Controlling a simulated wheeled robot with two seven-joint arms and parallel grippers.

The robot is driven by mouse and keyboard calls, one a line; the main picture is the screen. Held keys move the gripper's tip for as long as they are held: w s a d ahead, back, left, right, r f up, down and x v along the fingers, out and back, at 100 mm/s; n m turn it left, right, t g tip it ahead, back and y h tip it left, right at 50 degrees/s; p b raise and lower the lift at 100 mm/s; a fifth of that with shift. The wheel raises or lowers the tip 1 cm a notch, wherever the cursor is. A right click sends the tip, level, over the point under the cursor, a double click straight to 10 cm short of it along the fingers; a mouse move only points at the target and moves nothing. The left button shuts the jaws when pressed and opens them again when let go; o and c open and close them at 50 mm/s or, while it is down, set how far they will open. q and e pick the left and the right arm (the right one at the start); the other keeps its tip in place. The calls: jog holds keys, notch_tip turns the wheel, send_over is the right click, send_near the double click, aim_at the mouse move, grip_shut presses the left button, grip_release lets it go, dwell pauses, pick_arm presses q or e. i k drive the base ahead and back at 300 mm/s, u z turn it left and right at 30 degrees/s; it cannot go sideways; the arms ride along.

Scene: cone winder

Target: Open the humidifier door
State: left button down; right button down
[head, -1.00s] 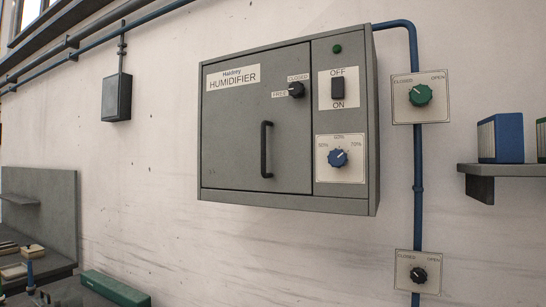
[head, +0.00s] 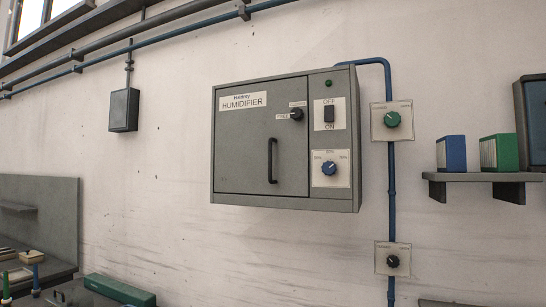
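The grey humidifier box (head: 285,203) hangs on the wall in the middle of the head view. Its door (head: 240,150) is shut, flush with the front. A black vertical handle (head: 271,160) sits on the door's right part. Above the handle is a black latch knob (head: 296,114) with small labels around it, too small to read now. To the right of the door are an OFF/ON switch (head: 329,114) and a blue dial (head: 329,168). Neither of my grippers shows in this view.
A blue pipe (head: 391,215) runs down the wall right of the box, with a green valve knob (head: 392,119) and a black one (head: 393,261). A shelf (head: 470,177) at the right holds blue and green boxes. A bench with a long green box (head: 118,290) is at lower left.

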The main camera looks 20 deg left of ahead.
aim_at(259, 149)
jog(key=z, duration=0.1)
jog(key=i, duration=1.05)
jog(key=u, duration=0.8)
